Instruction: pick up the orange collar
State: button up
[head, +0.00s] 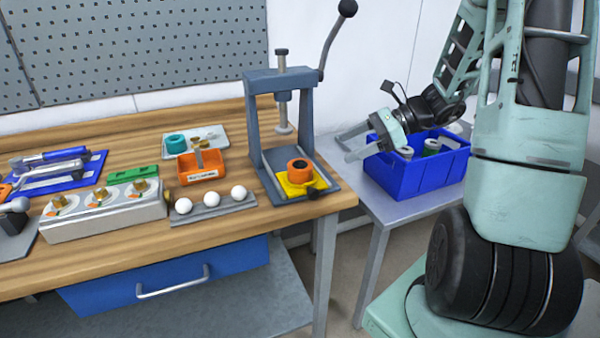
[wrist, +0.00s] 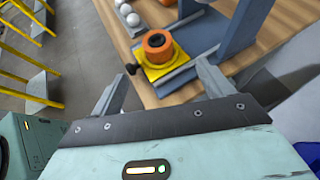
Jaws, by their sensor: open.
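The orange collar (head: 300,171) is a short ring with a dark bore. It sits upright on a yellow block (head: 303,188) on the base of the grey press (head: 271,168), under the raised ram. In the wrist view the collar (wrist: 158,45) lies ahead of my gripper, near the top middle, on the yellow block (wrist: 167,68). My gripper (head: 349,145) is open and empty, to the right of the press and near the blue bin. In the wrist view its two fingers (wrist: 160,85) stand apart, with the collar beyond them and not touched.
The press lever (head: 331,42) rises above its frame. A dark knob (head: 311,193) sticks out by the yellow block. The blue bin (head: 407,178) on a side table holds parts. White balls (head: 211,200) and an orange box (head: 202,172) stand left of the press.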

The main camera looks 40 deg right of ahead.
aim_at(305, 164)
jog(key=x, duration=0.7)
jog(key=shift+w+a+f, duration=0.1)
jog(key=shift+a+f, duration=0.1)
jog(key=shift+a, duration=0.05)
jog(key=x, duration=0.4)
jog(key=shift+w+a+r+p, duration=0.15)
jog(key=shift+a+p, duration=0.15)
jog(key=shift+a, duration=0.15)
jog(key=shift+w+a+f, duration=0.3)
jog(key=shift+w+a, duration=0.05)
jog(key=shift+a, duration=0.05)
jog(key=c, duration=1.1)
jog(key=shift+c, duration=0.6)
jog(key=shift+r, duration=0.1)
